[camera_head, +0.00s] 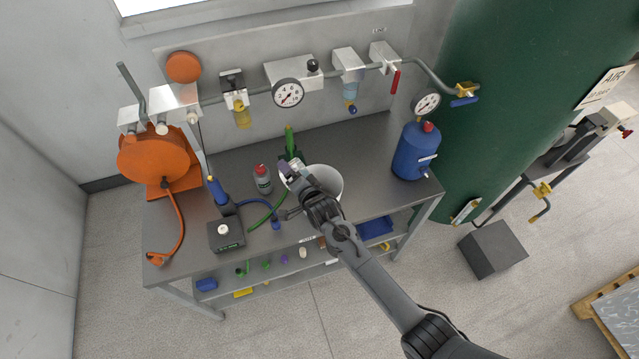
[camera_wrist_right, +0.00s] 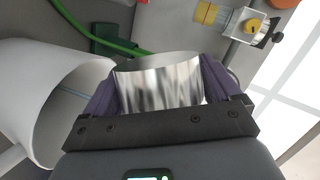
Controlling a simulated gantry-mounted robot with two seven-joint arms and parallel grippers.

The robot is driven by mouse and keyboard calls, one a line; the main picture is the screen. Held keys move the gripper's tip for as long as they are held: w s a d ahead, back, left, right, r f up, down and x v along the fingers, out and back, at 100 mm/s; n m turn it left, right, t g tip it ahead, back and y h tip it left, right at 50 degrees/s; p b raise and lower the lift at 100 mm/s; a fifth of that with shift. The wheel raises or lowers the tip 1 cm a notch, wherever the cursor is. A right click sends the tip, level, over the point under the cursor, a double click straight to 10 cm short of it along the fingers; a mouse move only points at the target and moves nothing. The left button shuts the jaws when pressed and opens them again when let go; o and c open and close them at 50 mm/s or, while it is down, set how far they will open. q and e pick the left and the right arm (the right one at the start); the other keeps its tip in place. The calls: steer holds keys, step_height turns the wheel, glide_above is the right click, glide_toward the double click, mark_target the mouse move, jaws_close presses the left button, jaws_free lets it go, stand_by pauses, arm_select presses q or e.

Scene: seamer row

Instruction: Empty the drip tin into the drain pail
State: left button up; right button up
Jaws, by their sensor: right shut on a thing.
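The drip tin (camera_wrist_right: 160,88) is a shiny metal cup in the right wrist view, between the purple fingers of my right gripper (camera_wrist_right: 162,80). The gripper is shut on it. In the head view my right gripper (camera_head: 294,174) is over the bench, at the left side of the drain pail's mouth, and largely covers the tin. The drain pail (camera_head: 331,178) is white and open-topped, partly hidden by my arm. It also shows in the right wrist view (camera_wrist_right: 68,72), left of the tin. The tin's contents and exact tilt cannot be told. My left gripper is out of view.
A red-capped grey bottle (camera_head: 263,181) and a green hose fitting (camera_head: 291,147) stand close by. A blue tool in a stand (camera_head: 222,200) and orange hose reel (camera_head: 160,160) are left. A blue tank (camera_head: 413,152) stands right. Gauges and filters hang behind.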

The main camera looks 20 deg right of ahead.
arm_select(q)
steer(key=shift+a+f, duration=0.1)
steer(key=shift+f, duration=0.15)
arm_select(e)
steer(key=shift+f, duration=0.15)
arm_select(q)
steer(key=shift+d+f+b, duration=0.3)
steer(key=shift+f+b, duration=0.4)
steer(key=shift+b, duration=0.15)
arm_select(e)
steer(key=shift+d+f+m+y, duration=0.2)
steer(key=shift+m+y, duration=0.1)
steer(key=shift+m, duration=0.2)
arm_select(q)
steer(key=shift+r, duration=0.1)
arm_select(e)
steer(key=shift+d+r, duration=0.1)
steer(key=shift+d, duration=0.2)
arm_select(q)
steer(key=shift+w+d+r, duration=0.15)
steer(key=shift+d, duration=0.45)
arm_select(e)
steer(key=shift+d+r+m+t+y, duration=0.25)
steer(key=shift+d+m+t+y, duration=0.05)
steer(key=shift+d+m, duration=0.3)
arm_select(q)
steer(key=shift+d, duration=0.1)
arm_select(e)
steer(key=shift+d+f, duration=0.1)
